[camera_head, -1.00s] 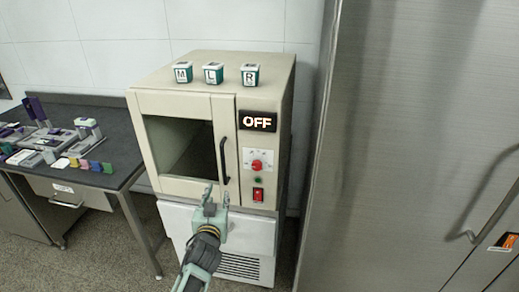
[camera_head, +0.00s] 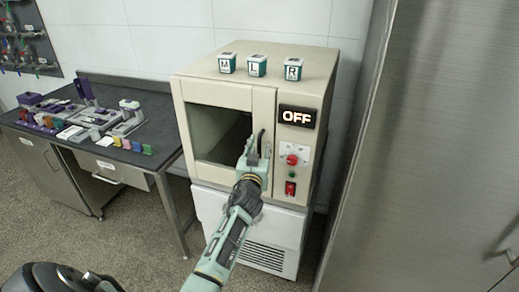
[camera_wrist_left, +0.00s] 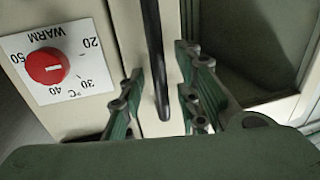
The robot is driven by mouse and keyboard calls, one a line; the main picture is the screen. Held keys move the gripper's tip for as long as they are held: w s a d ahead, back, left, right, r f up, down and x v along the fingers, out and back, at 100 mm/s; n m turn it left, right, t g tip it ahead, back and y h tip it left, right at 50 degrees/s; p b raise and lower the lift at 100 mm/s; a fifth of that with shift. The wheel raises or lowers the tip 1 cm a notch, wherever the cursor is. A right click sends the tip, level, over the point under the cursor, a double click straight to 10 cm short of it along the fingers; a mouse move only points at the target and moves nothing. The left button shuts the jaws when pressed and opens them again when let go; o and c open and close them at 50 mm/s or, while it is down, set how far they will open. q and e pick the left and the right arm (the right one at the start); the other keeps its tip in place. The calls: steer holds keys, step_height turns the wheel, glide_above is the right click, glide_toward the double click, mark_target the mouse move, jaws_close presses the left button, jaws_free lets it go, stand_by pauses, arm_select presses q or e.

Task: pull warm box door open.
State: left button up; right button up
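The warm box (camera_head: 226,88) is a cream cabinet with an "OFF" display. Its windowed door (camera_head: 264,103) looks shut in the head view. The black vertical door handle (camera_head: 262,139) is partly hidden by my left gripper (camera_head: 254,158). In the left wrist view, the handle (camera_wrist_left: 154,50) runs between the two fingers of my left gripper (camera_wrist_left: 160,98), with a gap on each side. The gripper is open around the handle's end, not closed on it. My right gripper is not in view.
Three lidded containers marked M (camera_head: 227,63), L (camera_head: 257,65) and R (camera_head: 293,69) stand on the box. A red knob (camera_head: 292,160) and red switch (camera_head: 290,188) are right of the door. A table (camera_head: 160,155) stands left; a large metal cabinet (camera_head: 440,130) is right.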

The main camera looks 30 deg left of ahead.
arm_select(q)
jaws_close()
stand_by(0.6)
